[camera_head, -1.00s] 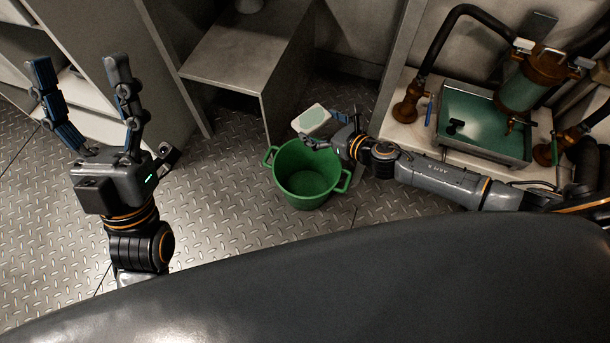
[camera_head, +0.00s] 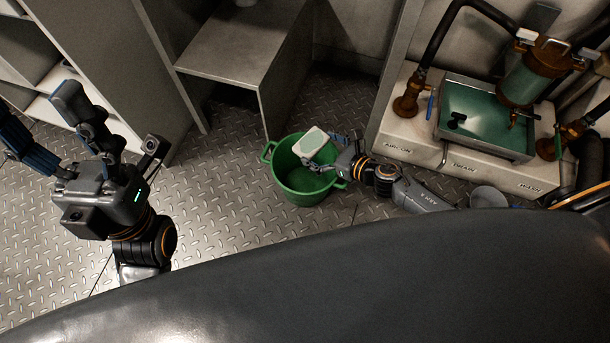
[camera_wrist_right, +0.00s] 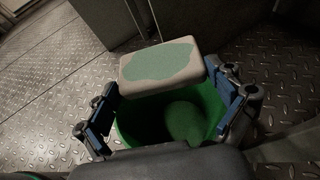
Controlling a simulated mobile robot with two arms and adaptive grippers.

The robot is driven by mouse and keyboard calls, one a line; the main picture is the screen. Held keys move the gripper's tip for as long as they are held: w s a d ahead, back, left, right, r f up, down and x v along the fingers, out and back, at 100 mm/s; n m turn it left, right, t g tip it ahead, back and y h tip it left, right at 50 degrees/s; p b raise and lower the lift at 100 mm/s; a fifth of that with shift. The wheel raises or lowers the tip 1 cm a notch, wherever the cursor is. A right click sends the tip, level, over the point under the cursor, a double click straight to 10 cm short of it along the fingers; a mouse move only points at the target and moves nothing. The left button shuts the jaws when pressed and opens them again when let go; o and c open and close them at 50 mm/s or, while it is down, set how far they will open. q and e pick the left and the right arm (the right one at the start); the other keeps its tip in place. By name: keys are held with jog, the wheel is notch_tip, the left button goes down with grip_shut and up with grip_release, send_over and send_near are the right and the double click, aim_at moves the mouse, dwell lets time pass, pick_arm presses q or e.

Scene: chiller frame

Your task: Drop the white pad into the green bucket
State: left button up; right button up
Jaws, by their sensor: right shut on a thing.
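The white pad (camera_head: 312,143) has a pale green patch on its face and shows in the wrist view (camera_wrist_right: 160,63). My right gripper (camera_head: 328,153) is shut on it and holds it tilted over the back right part of the green bucket's opening. The green bucket (camera_head: 297,192) stands upright on the floor with two side handles. In the wrist view the green bucket (camera_wrist_right: 132,132) lies below the pad, between the fingers. The pad's exact height above the rim is hard to tell. My left gripper (camera_head: 42,112) is open and empty at the left, far from the bucket.
A grey bench (camera_head: 225,50) stands behind the bucket. A plinth (camera_head: 400,135) with a green-filled tank (camera_head: 485,122) and pipes stands at the right. The patterned floor (camera_head: 215,205) left of the bucket is clear.

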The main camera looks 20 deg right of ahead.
jog(key=shift+f+b, duration=0.6)
jog(key=shift+f, duration=0.2)
jog(key=shift+f+b, duration=0.65)
jog(key=shift+f, duration=0.1)
jog(key=o, duration=0.8)
jog(key=v, duration=1.2)
